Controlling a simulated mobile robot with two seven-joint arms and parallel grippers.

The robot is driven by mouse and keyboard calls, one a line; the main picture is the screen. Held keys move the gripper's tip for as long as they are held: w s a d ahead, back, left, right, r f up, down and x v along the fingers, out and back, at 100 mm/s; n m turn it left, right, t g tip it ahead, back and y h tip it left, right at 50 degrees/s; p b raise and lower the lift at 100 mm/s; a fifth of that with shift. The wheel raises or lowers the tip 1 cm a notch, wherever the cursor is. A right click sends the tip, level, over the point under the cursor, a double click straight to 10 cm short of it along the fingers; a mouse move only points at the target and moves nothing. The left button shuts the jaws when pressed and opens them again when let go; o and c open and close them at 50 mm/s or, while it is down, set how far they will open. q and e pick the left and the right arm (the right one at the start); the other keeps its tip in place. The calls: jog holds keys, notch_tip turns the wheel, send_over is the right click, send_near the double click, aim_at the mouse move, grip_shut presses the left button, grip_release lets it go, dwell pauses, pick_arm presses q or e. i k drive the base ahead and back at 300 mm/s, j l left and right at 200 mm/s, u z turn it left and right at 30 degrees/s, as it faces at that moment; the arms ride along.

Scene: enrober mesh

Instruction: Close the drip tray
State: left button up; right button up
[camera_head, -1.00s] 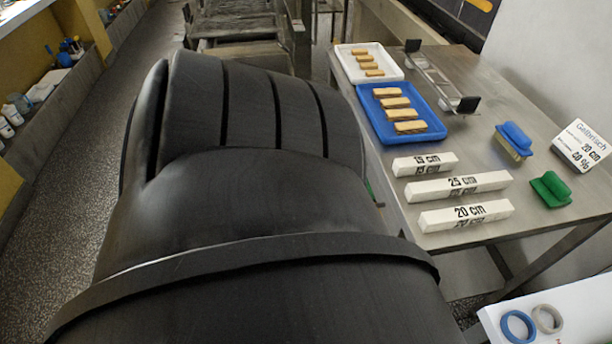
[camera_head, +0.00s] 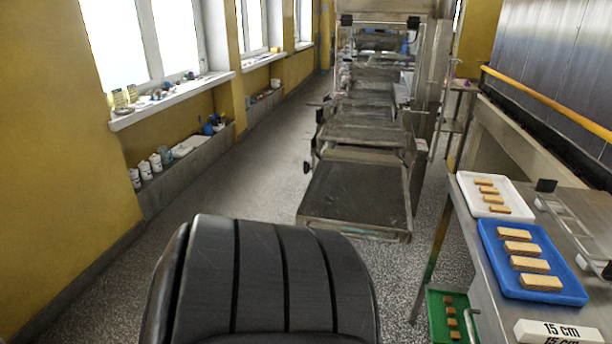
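A long metal machine line (camera_head: 372,105) stands in the middle of the head view. At its near end a flat dark tray-like surface (camera_head: 355,193) with a metal rim sticks out toward me. I cannot tell for sure whether this is the drip tray or a mesh belt section. No gap or slide beneath it can be made out. Neither of my grippers is in view.
A metal table at the right (camera_head: 462,225) bears a white tray (camera_head: 519,208) and a blue tray (camera_head: 568,288) with biscuits. A green tray (camera_head: 437,312) with small brown pieces sits low beside it. The speckled floor (camera_head: 262,180) left of the machine is clear.

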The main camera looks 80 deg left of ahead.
aim_at(362, 196)
jog(key=j+u, duration=0.1)
jog(key=u, duration=0.35)
jog(key=j+u, duration=0.1)
jog(key=u, duration=0.75)
jog(key=j+u, duration=0.15)
jog(key=u, duration=0.3)
jog(key=i+u, duration=0.15)
jog(key=u, duration=0.3)
jog(key=i+l, duration=0.2)
jog(key=i, duration=0.15)
jog(key=i+l, duration=0.2)
jog(key=i, duration=0.2)
